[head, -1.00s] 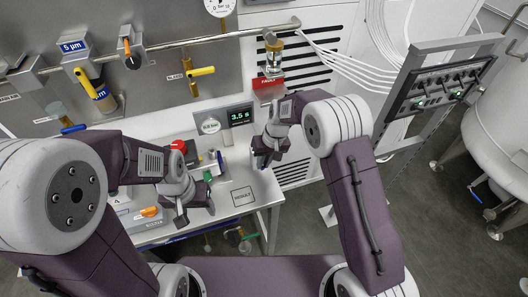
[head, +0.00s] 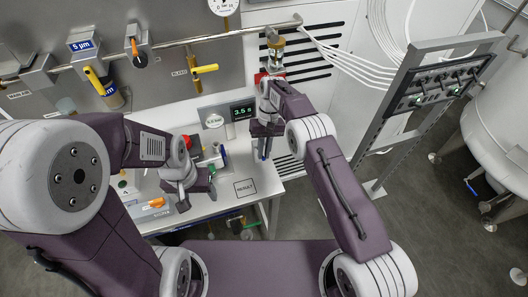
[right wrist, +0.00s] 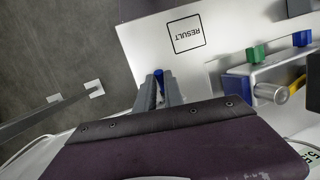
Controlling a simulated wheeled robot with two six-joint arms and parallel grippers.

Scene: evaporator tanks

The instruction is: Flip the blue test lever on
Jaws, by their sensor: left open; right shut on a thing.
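The blue part also shows small in the head view (head: 223,156), on the bench behind my left gripper. I cannot tell its on or off position. My right gripper (head: 264,152) is shut on a slim blue thing (right wrist: 158,76), mostly hidden between the fingers, near the bench's right edge and apart from the box. My left gripper (head: 196,196) is open, pointing down over the bench in front of the box.
The bench has a bare area around a square marked RESULT (head: 246,187). A timer display (head: 243,112) stands behind it. A pipe with valves (head: 180,42) crosses the wall. A switch panel on a stand (head: 440,90) and a tank (head: 500,130) are at right.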

